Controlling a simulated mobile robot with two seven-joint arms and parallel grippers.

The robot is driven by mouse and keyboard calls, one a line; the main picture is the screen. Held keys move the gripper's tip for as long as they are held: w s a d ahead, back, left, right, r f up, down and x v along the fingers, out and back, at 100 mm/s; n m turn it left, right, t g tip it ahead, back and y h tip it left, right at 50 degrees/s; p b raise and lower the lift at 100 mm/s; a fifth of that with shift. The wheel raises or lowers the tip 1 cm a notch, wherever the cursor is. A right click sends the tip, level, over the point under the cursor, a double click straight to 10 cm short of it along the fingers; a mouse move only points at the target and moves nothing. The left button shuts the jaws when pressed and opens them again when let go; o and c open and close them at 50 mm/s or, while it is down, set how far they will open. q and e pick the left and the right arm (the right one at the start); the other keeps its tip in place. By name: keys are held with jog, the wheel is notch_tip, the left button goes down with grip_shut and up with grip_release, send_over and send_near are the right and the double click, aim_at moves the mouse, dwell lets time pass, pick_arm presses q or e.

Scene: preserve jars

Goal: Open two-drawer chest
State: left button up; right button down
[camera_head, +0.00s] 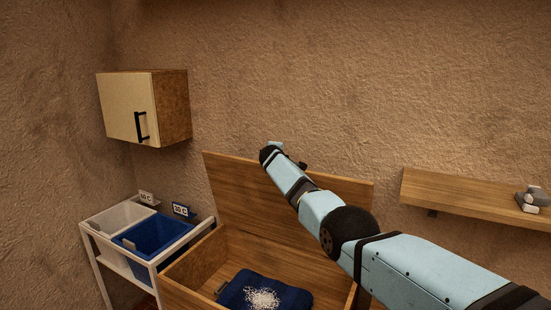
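A wooden chest (192,267) stands low in the middle of the view. Its lid (230,191) is raised and stands nearly upright at the back. Inside lies a dark blue item (236,292) with white grains on top. The chest's front is below the frame, so no drawers show. My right arm comes in from the lower right and reaches across the chest. Its gripper end (274,148) is in front of the lid's top edge. The fingers are too hidden to tell open from shut. My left gripper is not in view.
A white rack (88,256) at left holds a white bin (105,218) and a blue bin (178,230), each with a label card. A cabinet (128,106) with a black handle hangs above. A wall shelf (460,194) at right carries a grey-white object (532,199).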

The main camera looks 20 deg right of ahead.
jog(key=shift+d+r, duration=0.2)
jog(key=c, duration=1.1)
grip_release()
jog(key=shift+f, duration=0.1)
jog(key=shift+a, duration=0.1)
jog(key=p+v, duration=0.1)
jog(key=v, duration=1.2)
jog(key=shift+s+p, duration=0.3)
jog(key=shift+s, duration=0.05)
jog(key=shift+a, duration=0.1)
